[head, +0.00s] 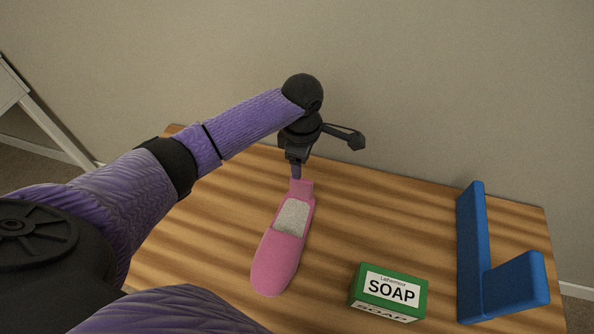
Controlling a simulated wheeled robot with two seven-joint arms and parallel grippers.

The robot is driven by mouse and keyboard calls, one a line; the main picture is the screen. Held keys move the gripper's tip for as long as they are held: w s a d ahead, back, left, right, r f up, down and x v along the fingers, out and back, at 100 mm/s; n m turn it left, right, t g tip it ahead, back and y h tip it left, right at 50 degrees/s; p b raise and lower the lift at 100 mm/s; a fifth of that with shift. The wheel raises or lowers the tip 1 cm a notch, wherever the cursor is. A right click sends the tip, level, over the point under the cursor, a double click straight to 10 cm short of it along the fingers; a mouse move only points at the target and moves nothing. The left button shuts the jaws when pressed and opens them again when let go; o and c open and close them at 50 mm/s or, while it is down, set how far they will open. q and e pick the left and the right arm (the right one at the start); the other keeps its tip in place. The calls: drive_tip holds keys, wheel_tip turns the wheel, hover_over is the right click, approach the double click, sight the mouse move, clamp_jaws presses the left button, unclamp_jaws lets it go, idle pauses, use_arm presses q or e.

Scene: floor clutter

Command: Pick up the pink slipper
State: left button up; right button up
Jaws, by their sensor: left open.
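The pink slipper (278,258) lies on the wooden table, its toe toward me and its heel toward the wall. A light grey insole shows in its opening. My left gripper (296,172) points down over the heel end of the slipper. It is open, and its fingertips are at or just above the heel's edge. I cannot tell whether they touch it. One finger mostly hides the other from this side. My right gripper is not in view.
The wooden table (383,228) stands against a plain wall. A green soap box (389,292) sits right of the slipper, and a blue L-shaped block (471,255) stands farther right. Bare tabletop lies between the slipper and the soap.

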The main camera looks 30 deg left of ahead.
sight(301, 196)
use_arm(q)
drive_tip(key=shift+w+f, duration=0.2)
drive_tip(key=shift+f, duration=0.15)
drive_tip(key=f+b, duration=0.4)
drive_tip(key=f, duration=0.1)
drive_tip(key=f+b, duration=0.4)
drive_tip(key=shift+w+a+f+b, duration=0.15)
drive_tip(key=shift+w+f+b, duration=0.05)
drive_tip(key=shift+f+b, duration=0.2)
drive_tip(key=shift+r+p, duration=0.3)
drive_tip(key=c, duration=0.7)
clamp_jaws()
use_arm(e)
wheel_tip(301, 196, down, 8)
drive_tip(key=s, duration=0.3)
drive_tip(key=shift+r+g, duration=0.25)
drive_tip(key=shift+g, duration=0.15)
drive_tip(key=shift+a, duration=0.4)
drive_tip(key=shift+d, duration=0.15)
